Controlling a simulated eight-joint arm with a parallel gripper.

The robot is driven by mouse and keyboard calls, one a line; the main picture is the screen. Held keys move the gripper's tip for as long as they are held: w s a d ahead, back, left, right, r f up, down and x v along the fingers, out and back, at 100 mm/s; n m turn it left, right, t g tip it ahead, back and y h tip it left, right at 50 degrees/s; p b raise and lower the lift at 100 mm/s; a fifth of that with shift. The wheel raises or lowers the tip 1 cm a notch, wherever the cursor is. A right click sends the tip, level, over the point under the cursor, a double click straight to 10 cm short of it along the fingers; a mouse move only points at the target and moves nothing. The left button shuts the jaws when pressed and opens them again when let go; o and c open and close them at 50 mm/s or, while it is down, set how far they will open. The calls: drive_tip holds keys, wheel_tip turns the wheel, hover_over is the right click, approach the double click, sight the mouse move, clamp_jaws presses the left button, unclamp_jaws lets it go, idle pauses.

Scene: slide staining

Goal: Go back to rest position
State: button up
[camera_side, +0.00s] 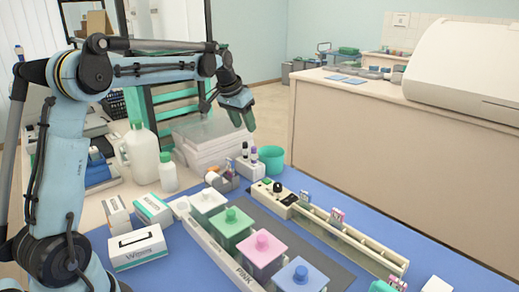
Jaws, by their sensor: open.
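My gripper (241,115) hangs in the air at the upper middle of the side view, fingers pointing down. It is open, and nothing shows between its fingers. It is above and behind the work area, apart from the bench and everything on it. My arm reaches in from the left, its forearm nearly level.
Below stand a green cup (271,159), lidded staining jars in white (207,203), green (231,232), pink (262,255) and blue (299,277), and a long slide rack (345,240). White bottles (141,155) and boxes (137,248) stand left. Space around the gripper is clear.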

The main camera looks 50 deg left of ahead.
drive_tip(key=s+d+f+t, duration=0.1)
drive_tip(key=s+d, duration=0.5)
drive_tip(key=s, duration=0.1)
drive_tip(key=s+d+f+m, duration=0.1)
drive_tip(key=s+d+f, duration=0.1)
drive_tip(key=s+d, duration=0.5)
drive_tip(key=s+d+f+t, duration=0.1)
drive_tip(key=s+d, duration=0.5)
drive_tip(key=s, duration=0.1)
drive_tip(key=shift+s+d+f+m+t+h, duration=0.2)
drive_tip(key=shift+f+m+t+h, duration=0.1)
drive_tip(key=shift+m+h, duration=0.1)
